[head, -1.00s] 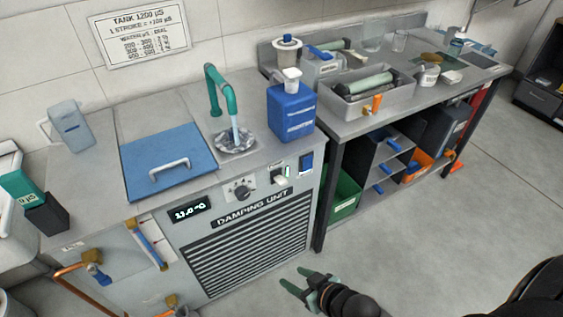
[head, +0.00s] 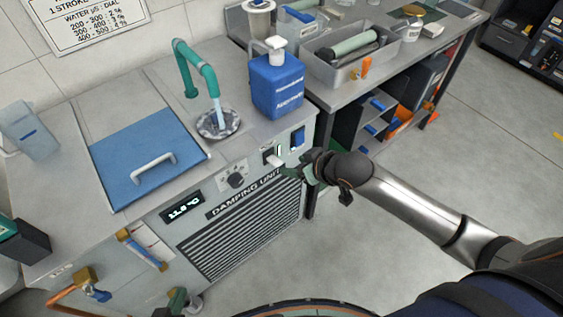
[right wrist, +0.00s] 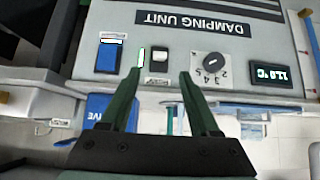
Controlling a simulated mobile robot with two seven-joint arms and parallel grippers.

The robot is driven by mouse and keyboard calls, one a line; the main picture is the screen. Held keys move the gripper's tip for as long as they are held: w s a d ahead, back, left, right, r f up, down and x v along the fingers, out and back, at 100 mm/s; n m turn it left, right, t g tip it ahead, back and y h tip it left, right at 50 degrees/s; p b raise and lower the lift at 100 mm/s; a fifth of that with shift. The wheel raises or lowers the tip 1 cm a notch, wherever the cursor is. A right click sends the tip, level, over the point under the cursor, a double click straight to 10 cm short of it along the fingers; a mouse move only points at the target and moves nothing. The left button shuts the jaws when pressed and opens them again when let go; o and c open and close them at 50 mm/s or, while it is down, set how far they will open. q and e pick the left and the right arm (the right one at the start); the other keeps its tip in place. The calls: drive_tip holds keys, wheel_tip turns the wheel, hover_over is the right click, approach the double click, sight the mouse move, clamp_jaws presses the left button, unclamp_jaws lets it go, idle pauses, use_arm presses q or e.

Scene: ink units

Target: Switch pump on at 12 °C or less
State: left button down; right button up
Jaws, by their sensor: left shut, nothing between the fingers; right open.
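The damping unit (head: 245,215) is a grey cabinet with a control panel on its upper front. Its display (head: 182,206) reads about 11 °C; it also shows in the right wrist view (right wrist: 271,74), the decimal being blurred. The pump switch (right wrist: 159,56) is a small dark plate with a pale lever, beside a lit upright bar (right wrist: 141,58). A blue rocker switch (head: 297,138) is right of it in the head view. My right gripper (right wrist: 160,74) is open and empty just in front of the pump switch; contact cannot be told. My left gripper (head: 178,300) is shut and empty, low by the cabinet front.
A dial (head: 235,180) sits between display and switch. On top are a blue lid (head: 140,165), a running green tap (head: 195,65) and a blue bottle (head: 278,85). A side bench (head: 400,60) stands behind on the right. The floor at right is clear.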

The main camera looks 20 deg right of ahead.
sight(279, 163)
drive_tip(key=b+x, duration=0.1)
drive_tip(key=x, duration=0.8)
drive_tip(key=shift+c, duration=0.4)
clamp_jaws()
